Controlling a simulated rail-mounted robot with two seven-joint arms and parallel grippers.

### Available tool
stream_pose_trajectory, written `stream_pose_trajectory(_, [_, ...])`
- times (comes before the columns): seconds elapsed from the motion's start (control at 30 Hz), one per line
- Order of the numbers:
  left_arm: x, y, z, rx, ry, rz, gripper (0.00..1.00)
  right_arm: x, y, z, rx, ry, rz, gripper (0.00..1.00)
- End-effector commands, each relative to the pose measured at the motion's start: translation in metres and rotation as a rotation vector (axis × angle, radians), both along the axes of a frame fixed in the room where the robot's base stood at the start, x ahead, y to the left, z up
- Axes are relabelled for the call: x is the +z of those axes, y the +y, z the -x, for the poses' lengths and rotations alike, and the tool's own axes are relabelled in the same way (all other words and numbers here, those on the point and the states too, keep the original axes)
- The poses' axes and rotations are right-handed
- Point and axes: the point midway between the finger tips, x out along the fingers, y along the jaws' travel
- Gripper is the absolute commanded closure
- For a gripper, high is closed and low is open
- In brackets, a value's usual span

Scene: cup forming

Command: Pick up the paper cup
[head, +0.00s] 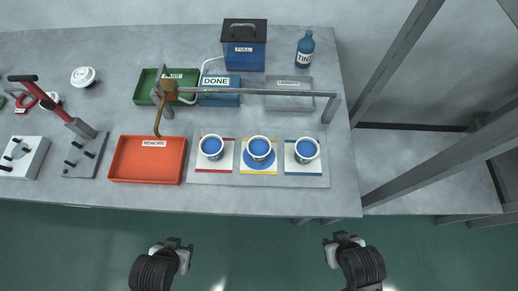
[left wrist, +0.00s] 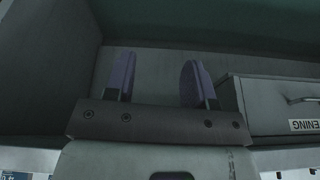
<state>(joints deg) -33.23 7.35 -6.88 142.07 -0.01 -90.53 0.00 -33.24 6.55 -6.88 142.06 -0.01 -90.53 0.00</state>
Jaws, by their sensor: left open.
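Three white paper cups with blue insides stand upright in a row on a pale mat (head: 280,183) in the head view. The left cup (head: 211,147) is on the red-edged square, the middle cup (head: 259,149) on the yellow and blue one, the right cup (head: 306,150) on the blue-edged one. My left gripper (head: 179,241) is short of the table's front edge; in the left wrist view (left wrist: 158,72) its purple fingers are apart and empty. My right gripper (head: 342,237) is also in front of the table, away from the cups; its fingers are too small to read.
A bar on posts (head: 265,90) spans the table behind the cups. An orange REWORK tray (head: 148,160) lies left of the mat. Green (head: 146,88), DONE (head: 218,99) and grey (head: 288,103) trays are behind. A lever press (head: 80,127) stands at left. The table front is clear.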

Motion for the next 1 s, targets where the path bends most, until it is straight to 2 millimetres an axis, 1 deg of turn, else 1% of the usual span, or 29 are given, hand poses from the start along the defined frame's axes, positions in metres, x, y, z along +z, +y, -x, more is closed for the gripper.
stream_pose_trajectory(0.03, [0.0, 0.0, 0.0, 0.0, 0.0, 0.0, 0.45, 0.0, 0.0, 0.0, 0.0, 0.0, 0.0, 0.62])
stream_pose_trajectory(0.37, [0.0, -0.003, 0.0, 0.007, 0.0, 0.011, 0.14, 0.0, -0.002, 0.0, 0.006, 0.0, 0.008, 0.62])
stream_pose_trajectory(0.57, [0.001, -0.003, 0.0, 0.008, 0.0, 0.012, 0.13, 0.0, -0.003, 0.0, 0.007, -0.001, 0.011, 0.62])
stream_pose_trajectory(0.67, [0.008, -0.002, 0.0, 0.005, -0.001, 0.008, 0.13, 0.008, -0.003, 0.0, 0.006, -0.001, 0.01, 0.62])
stream_pose_trajectory(0.77, [0.029, -0.002, 0.0, 0.005, -0.001, 0.007, 0.13, 0.028, -0.003, 0.0, 0.006, 0.002, 0.01, 0.62])
stream_pose_trajectory(0.87, [0.061, -0.002, 0.0, 0.004, -0.001, 0.007, 0.13, 0.06, -0.002, 0.0, 0.005, 0.002, 0.007, 0.62])
stream_pose_trajectory(1.0, [0.111, -0.002, 0.0, 0.004, -0.001, 0.007, 0.13, 0.111, -0.001, 0.0, 0.003, -0.001, 0.004, 0.62])
